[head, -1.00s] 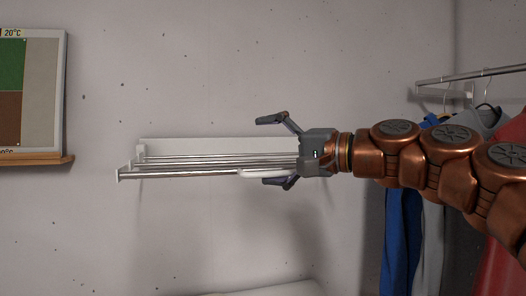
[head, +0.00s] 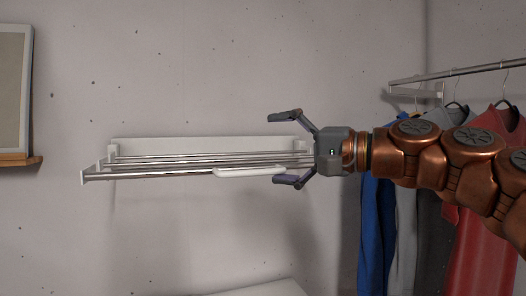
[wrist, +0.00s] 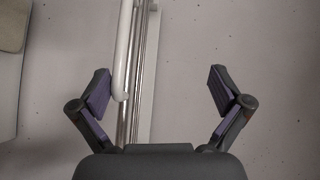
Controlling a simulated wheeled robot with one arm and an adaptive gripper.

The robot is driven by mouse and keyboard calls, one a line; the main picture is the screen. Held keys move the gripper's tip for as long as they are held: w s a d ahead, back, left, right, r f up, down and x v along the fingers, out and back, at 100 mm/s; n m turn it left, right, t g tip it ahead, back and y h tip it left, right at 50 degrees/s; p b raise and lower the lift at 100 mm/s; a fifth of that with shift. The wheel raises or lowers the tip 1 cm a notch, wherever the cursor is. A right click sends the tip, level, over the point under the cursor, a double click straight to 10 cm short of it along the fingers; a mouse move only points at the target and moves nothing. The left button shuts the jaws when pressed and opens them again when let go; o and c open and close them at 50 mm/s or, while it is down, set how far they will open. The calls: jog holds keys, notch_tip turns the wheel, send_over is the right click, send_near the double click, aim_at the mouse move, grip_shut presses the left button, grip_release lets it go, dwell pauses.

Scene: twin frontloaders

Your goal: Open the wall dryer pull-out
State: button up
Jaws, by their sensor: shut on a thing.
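The wall dryer (head: 200,146) is a white wall plate with several metal bars. Its front bar (head: 130,176) stands out from the plate on end brackets. A white handle (head: 240,172) is on the front bar, towards the right. My gripper (head: 287,149) is at the right end of the dryer, its fingers spread wide above and below the bars. In the wrist view, the handle (wrist: 122,45) ends close beside the left finger; whether they touch I cannot tell. The space between the fingertips (wrist: 158,88) holds no gripped object; the bars pass left of its middle.
Clothes (head: 478,190) hang from a metal rail (head: 470,72) at the right, behind my arm. A framed board (head: 12,90) with a wooden ledge is at the left. A pale surface (head: 260,288) lies below the dryer. The wall above the dryer is clear.

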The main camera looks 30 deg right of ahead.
jog(key=shift+s+a+r, duration=0.2)
jog(key=shift+s+r, duration=0.35)
jog(key=shift+s, duration=0.3)
jog(key=shift+s+d+f, duration=0.1)
jog(key=shift+s+f, duration=0.05)
jog(key=shift+s, duration=0.25)
jog(key=shift+c, duration=0.5)
jog(key=shift+s+d+b, duration=0.1)
jog(key=shift+s+b, duration=0.2)
jog(key=shift+s, duration=0.1)
jog(key=c, duration=0.6)
jog(key=shift+o, duration=0.2)
jog(key=shift+s+d+f, duration=0.1)
jog(key=shift+d+f, duration=0.15)
jog(key=shift+f, duration=0.2)
jog(key=shift+f, duration=0.15)
